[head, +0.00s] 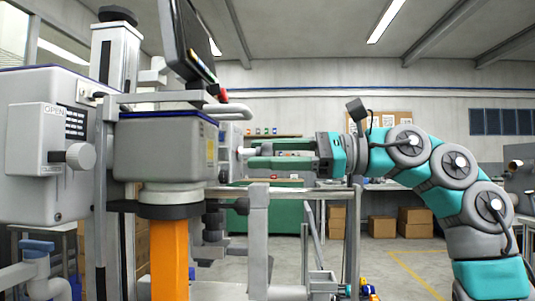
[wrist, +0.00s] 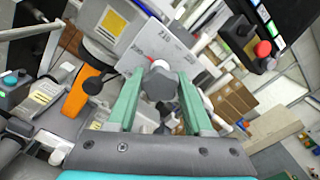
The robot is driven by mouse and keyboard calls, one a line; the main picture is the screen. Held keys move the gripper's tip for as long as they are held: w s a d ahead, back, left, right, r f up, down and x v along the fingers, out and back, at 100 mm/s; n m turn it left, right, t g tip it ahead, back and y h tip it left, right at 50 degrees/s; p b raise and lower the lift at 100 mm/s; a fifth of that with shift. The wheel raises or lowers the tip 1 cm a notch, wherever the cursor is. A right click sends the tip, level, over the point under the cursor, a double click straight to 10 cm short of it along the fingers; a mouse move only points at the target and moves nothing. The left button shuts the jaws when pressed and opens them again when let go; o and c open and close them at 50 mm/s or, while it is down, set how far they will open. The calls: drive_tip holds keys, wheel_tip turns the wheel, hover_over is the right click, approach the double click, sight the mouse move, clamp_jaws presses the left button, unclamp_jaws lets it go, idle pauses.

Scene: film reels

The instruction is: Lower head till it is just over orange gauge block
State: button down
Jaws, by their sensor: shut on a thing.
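The machine's head (head: 165,150) is a grey box with dark blue trim, with a pale collar and a black ring under it. The orange gauge block (head: 170,262) stands upright below the ring. In the head view the ring overlaps its top, so I cannot tell whether there is a gap. The orange block also shows in the wrist view (wrist: 80,98), left of my fingers. My gripper (head: 252,155), with green fingers, reaches in from the right and is shut on a grey knob (wrist: 158,82) at the head's right side. The fingers partly hide the knob.
A tall column (head: 115,60) and a tilted screen (head: 187,40) rise behind and above the head. A grey box marked OPEN (head: 40,135) is at left. A plate with markings (wrist: 150,48) sits behind the knob. Cardboard boxes (head: 415,222) stand far back.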

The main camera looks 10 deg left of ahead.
drive_tip(key=shift+w+d+r, duration=0.1)
drive_tip(key=shift+w+r, duration=0.05)
drive_tip(key=shift+w, duration=0.05)
drive_tip(key=c, duration=0.6)
unclamp_jaws()
drive_tip(key=shift+o, duration=1.4)
drive_tip(key=shift+s+d, duration=0.1)
drive_tip(key=d, duration=0.7)
drive_tip(key=shift+w+d, duration=0.25)
